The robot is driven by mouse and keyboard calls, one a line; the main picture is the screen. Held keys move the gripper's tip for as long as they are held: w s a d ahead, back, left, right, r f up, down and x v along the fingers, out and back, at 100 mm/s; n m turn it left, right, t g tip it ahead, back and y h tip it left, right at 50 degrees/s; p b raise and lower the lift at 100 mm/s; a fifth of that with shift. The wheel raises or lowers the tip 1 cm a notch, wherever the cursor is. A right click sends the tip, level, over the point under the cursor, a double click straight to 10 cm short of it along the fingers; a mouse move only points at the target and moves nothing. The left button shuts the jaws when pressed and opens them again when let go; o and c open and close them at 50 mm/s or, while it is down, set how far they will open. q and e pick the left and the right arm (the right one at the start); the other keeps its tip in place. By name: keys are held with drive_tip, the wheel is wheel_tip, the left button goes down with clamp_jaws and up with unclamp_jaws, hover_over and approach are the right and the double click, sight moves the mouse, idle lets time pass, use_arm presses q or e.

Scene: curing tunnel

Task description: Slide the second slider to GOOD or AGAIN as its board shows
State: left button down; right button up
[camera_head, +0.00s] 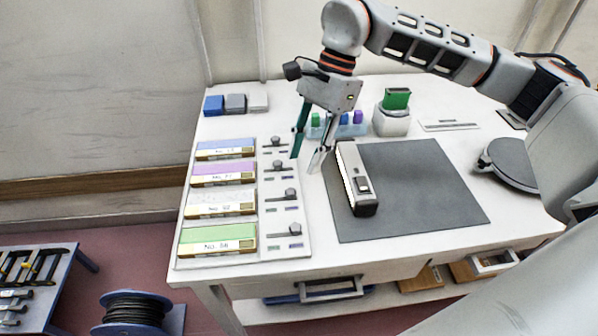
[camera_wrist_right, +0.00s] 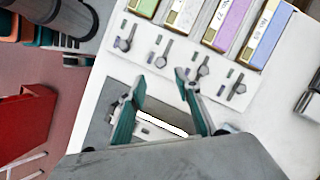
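Four flat boards lie in a column at the table's left: blue (camera_head: 225,147), purple (camera_head: 223,168), white (camera_head: 221,202) and green (camera_head: 218,233), back to front. Each has a slider with a dark knob on its right, and small marks near it. Second from the back is the purple board's slider (camera_head: 278,166), which also shows in the wrist view (camera_wrist_right: 203,68). The slider beside the white board (camera_head: 290,195) is second from the front. Board writing is too small to read surely. My right gripper (camera_head: 304,163) is open and empty, right of the sliders. My left gripper is out of view.
A dark mat (camera_head: 430,190) carries a black-and-white device (camera_head: 352,170) close right of the gripper. Behind are a tray of coloured pieces (camera_head: 350,130) and a green block in a white holder (camera_head: 391,122). Blue, grey and white blocks (camera_head: 235,103) stand at the back left.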

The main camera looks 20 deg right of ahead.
drive_tip(key=shift+v, duration=2.4)
drive_tip(key=shift+r, duration=0.1)
